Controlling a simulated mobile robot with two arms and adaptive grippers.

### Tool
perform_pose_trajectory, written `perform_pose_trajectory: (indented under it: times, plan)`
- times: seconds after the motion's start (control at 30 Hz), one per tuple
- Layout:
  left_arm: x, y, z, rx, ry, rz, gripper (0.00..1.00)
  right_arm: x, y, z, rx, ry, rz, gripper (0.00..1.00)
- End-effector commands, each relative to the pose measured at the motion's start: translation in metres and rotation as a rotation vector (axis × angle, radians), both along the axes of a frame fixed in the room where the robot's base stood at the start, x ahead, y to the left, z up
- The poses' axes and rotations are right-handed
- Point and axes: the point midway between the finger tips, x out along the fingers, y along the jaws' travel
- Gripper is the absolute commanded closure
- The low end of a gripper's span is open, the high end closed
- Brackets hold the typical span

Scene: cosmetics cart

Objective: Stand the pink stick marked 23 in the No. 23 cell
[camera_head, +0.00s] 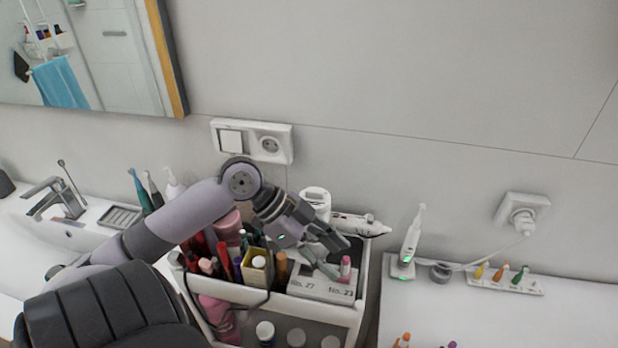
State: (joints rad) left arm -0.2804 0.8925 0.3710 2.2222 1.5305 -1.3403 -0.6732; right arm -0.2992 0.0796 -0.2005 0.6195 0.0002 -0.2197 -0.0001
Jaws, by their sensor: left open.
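The pink stick (346,266) stands upright at the right end of the white holder (318,287), just behind the "No. 23" label. Its lower part is hidden by the holder's front wall, and I cannot read any mark on it. The "No. 27" label is on the left of the same holder. My left gripper (338,258) comes in from the left over the holder. Its fingers are open, with the tips close to the left side of the pink stick. I cannot tell whether they touch it. My right gripper is not in view.
The white cart (346,313) is crowded with cosmetics left of the holder, including a yellow box (258,268). An electric toothbrush (412,240) stands on the right counter, with a strip of small coloured items (505,279) beyond. The wall with sockets is close behind.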

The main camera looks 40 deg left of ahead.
Motion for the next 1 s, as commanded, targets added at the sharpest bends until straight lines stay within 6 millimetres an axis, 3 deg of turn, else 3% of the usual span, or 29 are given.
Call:
perform_pose_trajectory:
  times: [0.2, 0.43, 1.0]
  plan:
    - [-0.015, 0.025, 0.029, 0.001, 0.0, 0.001, 0.55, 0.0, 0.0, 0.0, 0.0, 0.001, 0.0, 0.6]
    - [-0.025, 0.042, 0.049, 0.0, -0.001, -0.001, 0.55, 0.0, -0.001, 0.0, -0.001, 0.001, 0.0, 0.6]
    - [-0.028, 0.046, 0.054, 0.0, 0.0, -0.001, 0.55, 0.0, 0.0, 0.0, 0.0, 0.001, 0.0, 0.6]
